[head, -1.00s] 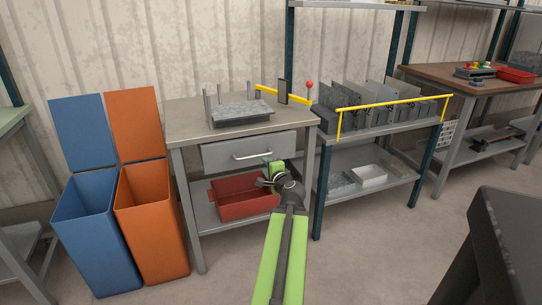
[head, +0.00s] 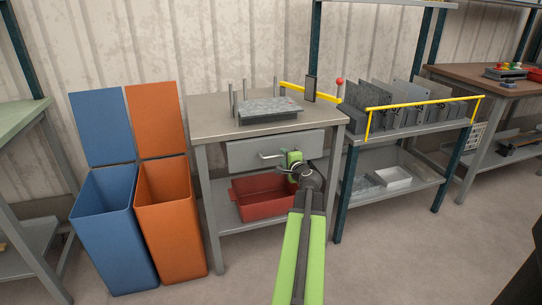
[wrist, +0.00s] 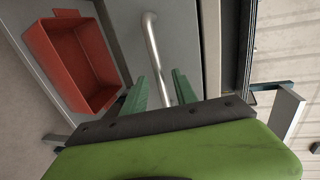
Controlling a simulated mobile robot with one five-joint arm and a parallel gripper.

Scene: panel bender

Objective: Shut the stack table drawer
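The stack table (head: 205,130) stands against the wall, with its grey drawer (head: 240,158) under the top. The drawer front sits close below the table edge; I cannot tell how far it stands out. Its bar handle (head: 270,156) shows in the head view, its right end hidden by my gripper (head: 290,158). In the wrist view the handle (wrist: 153,45) runs toward the space between the two green fingers of my gripper (wrist: 159,90). The fingers are apart, with the bar between them or just beyond; contact is not clear.
A red bin (head: 262,205) sits on the shelf below the drawer and also shows in the wrist view (wrist: 75,60). Blue (head: 115,240) and orange (head: 170,220) bins stand left of the table. A rack with plates (head: 400,135) stands right.

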